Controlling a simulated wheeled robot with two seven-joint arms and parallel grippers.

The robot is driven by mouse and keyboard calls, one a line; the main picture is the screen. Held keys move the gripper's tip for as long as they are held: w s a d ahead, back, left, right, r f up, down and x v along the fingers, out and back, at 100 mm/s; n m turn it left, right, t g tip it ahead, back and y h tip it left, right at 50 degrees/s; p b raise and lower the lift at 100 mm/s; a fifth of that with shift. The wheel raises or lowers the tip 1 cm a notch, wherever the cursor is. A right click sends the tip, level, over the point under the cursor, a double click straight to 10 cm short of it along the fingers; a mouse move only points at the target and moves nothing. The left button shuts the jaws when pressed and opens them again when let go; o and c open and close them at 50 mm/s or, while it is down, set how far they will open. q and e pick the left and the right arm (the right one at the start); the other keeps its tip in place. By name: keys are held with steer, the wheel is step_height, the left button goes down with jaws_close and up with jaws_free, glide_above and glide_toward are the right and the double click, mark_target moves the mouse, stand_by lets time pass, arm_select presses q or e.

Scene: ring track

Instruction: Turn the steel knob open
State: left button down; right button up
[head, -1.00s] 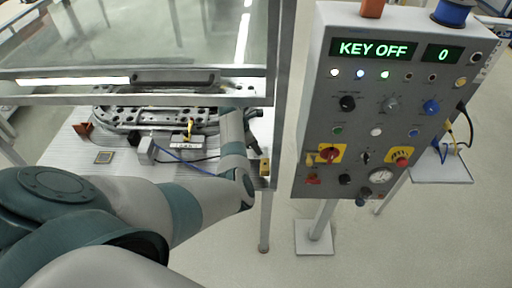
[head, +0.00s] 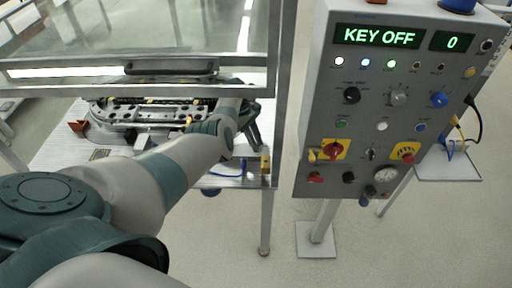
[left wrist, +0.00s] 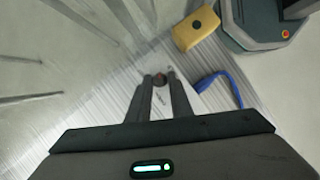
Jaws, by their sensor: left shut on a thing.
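A grey, steel-looking knob (head: 398,97) sits on the control panel's upper knob row, between a black knob and a blue knob. Its pointer position is too small to read. My left gripper (head: 253,146) is over the right end of the white table, well left of the panel and apart from that knob. In the left wrist view the fingers (left wrist: 161,80) are closed around a small dark reddish thing (left wrist: 159,79) at their tips. Most of it is hidden, so I cannot tell what it is. My right gripper is not in view.
The control panel (head: 363,131) reads KEY OFF and 0. A yellow block (head: 265,164) stands at the table's right edge, with a blue cable beside it. A metal ring track (head: 150,119) lies on the table behind my arm. A frame post separates table and panel.

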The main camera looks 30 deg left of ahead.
arm_select(q)
steer(key=m+g+b, duration=0.1)
steer(key=m+b, duration=0.1)
steer(key=b, duration=0.1)
steer(key=m+g+b, duration=0.1)
steer(key=m+b, duration=0.2)
steer(key=m+g+y+b, duration=0.1)
steer(key=m+b, duration=0.2)
steer(key=shift+w+d+f+b, duration=0.1)
steer(key=shift+w+f+b, duration=0.15)
steer(key=shift+w+b, duration=0.1)
steer(key=shift+r+m+g+b, duration=0.2)
steer(key=shift+m+g+b, duration=0.1)
steer(key=shift+m+b, duration=0.6)
steer(key=c, duration=1.6)
jaws_free()
steer(key=shift+r, duration=0.1)
